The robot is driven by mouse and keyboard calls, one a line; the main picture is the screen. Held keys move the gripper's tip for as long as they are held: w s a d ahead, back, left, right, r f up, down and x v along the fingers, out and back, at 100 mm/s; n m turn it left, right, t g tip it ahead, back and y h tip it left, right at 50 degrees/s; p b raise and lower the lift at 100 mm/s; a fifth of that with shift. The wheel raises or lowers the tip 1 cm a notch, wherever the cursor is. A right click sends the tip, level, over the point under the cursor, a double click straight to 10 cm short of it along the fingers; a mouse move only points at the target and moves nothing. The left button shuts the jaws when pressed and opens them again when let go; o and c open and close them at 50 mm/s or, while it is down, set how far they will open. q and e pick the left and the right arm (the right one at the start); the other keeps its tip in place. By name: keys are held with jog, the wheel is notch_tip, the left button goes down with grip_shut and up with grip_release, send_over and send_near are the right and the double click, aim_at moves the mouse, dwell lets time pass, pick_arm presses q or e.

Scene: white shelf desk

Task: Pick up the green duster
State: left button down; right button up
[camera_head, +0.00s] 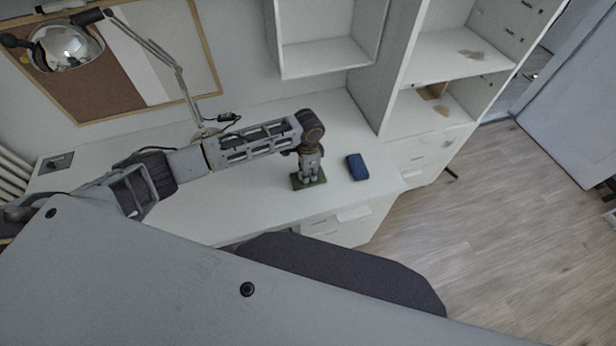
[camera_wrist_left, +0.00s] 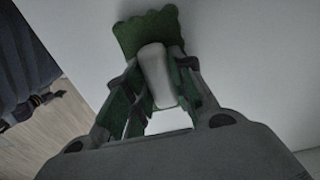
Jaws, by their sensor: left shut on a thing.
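The green duster (camera_head: 320,182) is on the white desk (camera_head: 250,205), under my left gripper (camera_head: 309,178). In the left wrist view the duster (camera_wrist_left: 147,30) shows a scalloped green edge and a pale rounded handle (camera_wrist_left: 157,75). My left gripper (camera_wrist_left: 160,105) has its fingers on either side of the handle and is shut on it. The gripper points down in the head view. I cannot tell whether the duster touches the desk or is slightly above it. My right gripper is not in view.
A blue block-like object (camera_head: 357,167) lies on the desk just right of the duster. A silver desk lamp (camera_head: 66,45) stands at the back left. A white shelf unit (camera_head: 450,70) rises at the right. A dark chair seat (camera_head: 340,272) is before the desk.

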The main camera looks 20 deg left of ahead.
pick_arm(q)
jog(key=shift+r, duration=5)
jog(key=shift+n, duration=0.3)
jog(key=n, duration=0.2)
jog(key=shift+a+n, duration=0.1)
jog(key=shift+n, duration=0.2)
jog(key=a+r+n, duration=0.3)
jog(key=r+n, duration=0.1)
jog(key=n, duration=0.3)
jog(key=shift+n, duration=0.5)
jog(key=shift+s+a+f, duration=1.65)
jog(key=shift+s, duration=0.05)
